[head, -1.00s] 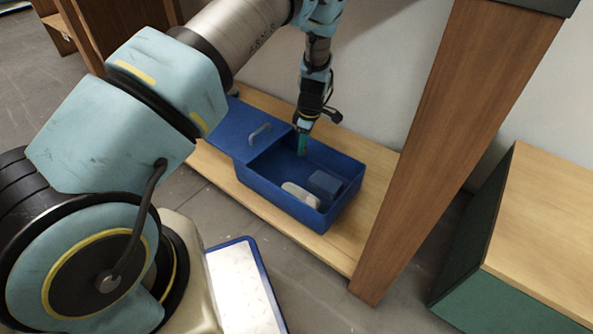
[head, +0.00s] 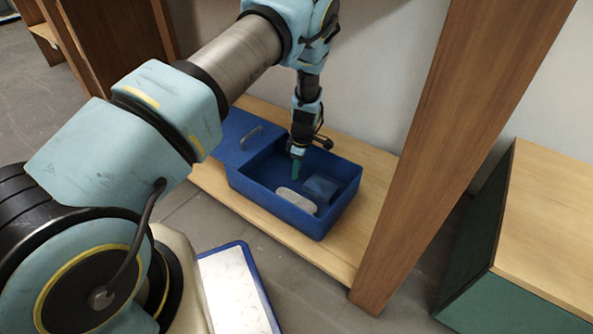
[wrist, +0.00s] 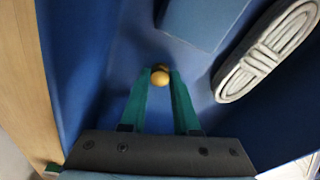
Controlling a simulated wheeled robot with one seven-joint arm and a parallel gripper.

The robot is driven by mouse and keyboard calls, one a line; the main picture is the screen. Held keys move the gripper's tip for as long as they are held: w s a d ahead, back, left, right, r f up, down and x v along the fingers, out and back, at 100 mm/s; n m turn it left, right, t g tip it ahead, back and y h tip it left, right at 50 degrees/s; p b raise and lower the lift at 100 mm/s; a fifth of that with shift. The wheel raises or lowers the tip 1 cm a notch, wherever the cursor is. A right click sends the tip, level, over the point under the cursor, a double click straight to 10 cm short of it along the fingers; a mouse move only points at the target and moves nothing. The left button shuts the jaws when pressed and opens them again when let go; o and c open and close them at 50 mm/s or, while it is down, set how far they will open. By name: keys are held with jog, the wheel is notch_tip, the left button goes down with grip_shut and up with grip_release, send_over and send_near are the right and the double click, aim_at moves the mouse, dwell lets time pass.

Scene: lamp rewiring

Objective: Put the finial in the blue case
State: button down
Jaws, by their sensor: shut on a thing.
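The blue case (head: 248,190) stands open on a low wooden shelf, its lid (head: 232,133) with a grey handle laid back to the left. My gripper (head: 298,168) reaches down over the inside of the case. In the wrist view its green fingers (wrist: 160,80) are shut on the finial (wrist: 160,76), a small round brass-coloured piece at the fingertips. The finial is over the blue floor of the case. Whether it touches the floor I cannot tell. In the head view the finial is too small to make out.
Inside the case lie a pale grey ribbed object (wrist: 268,48) and a blue block (wrist: 203,20), both close to the fingers. A wooden post (head: 440,150) rises right of the case. A white tray with a blue rim (head: 236,290) is on the floor.

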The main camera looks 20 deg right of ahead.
jog(key=shift+f, duration=0.1)
jog(key=c, duration=0.6)
grip_release()
jog(key=shift+c, duration=0.2)
notch_tip(320, 180, up, 12)
jog(key=s+d+p, duration=0.1)
jog(key=p, duration=0.4)
jog(key=shift+s, duration=0.1)
